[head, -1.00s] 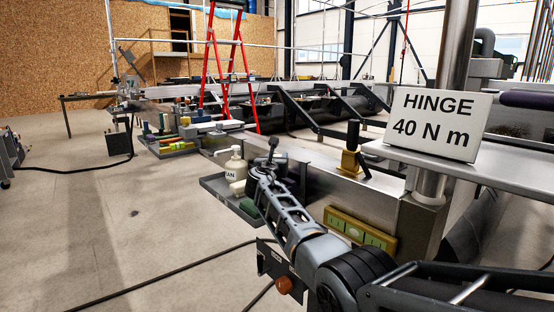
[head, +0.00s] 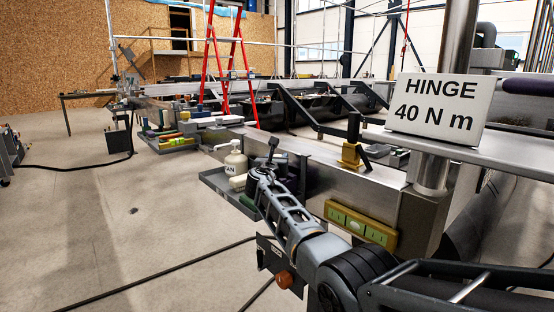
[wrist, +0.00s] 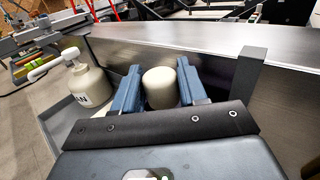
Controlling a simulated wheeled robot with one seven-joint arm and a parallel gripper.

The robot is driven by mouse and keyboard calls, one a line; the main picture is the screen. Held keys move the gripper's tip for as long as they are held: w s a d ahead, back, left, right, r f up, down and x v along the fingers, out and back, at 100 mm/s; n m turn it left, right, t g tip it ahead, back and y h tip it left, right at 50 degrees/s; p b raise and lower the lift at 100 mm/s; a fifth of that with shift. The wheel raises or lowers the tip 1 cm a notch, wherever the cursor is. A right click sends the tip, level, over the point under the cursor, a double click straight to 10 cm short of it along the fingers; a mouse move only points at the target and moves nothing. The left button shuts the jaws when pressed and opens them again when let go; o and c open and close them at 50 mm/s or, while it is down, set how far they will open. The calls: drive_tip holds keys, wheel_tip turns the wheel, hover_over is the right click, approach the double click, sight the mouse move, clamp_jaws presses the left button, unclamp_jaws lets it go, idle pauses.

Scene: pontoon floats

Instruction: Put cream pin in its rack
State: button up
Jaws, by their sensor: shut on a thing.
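The cream pin (wrist: 160,86) is a short, round-topped, pale piece held upright-looking between the two blue fingers of my gripper (wrist: 160,90) in the wrist view. Its lower part is hidden behind the dark gripper body. In the head view my gripper (head: 264,172) is low beside the metal beam, over a grey tray; my own arm hides most of its fingers. I cannot tell for sure which thing is the rack; an olive block with green panels (head: 361,222) is fixed to the beam's side.
A cream pump bottle (head: 235,163) stands in the grey tray (head: 212,182), close to my gripper's left; it also shows in the wrist view (wrist: 78,85). A gold fixture (head: 352,155) sits on the beam (head: 325,160). A dark upright post (wrist: 248,82) is right of my fingers.

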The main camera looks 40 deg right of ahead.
drive_tip(key=shift+f+b, duration=0.95)
drive_tip(key=shift+f, duration=0.25)
drive_tip(key=o, duration=1.2)
drive_tip(key=p+v, duration=0.2)
drive_tip(key=v, duration=0.5)
drive_tip(key=shift+s+a, duration=0.2)
drive_tip(key=shift+a, duration=0.15)
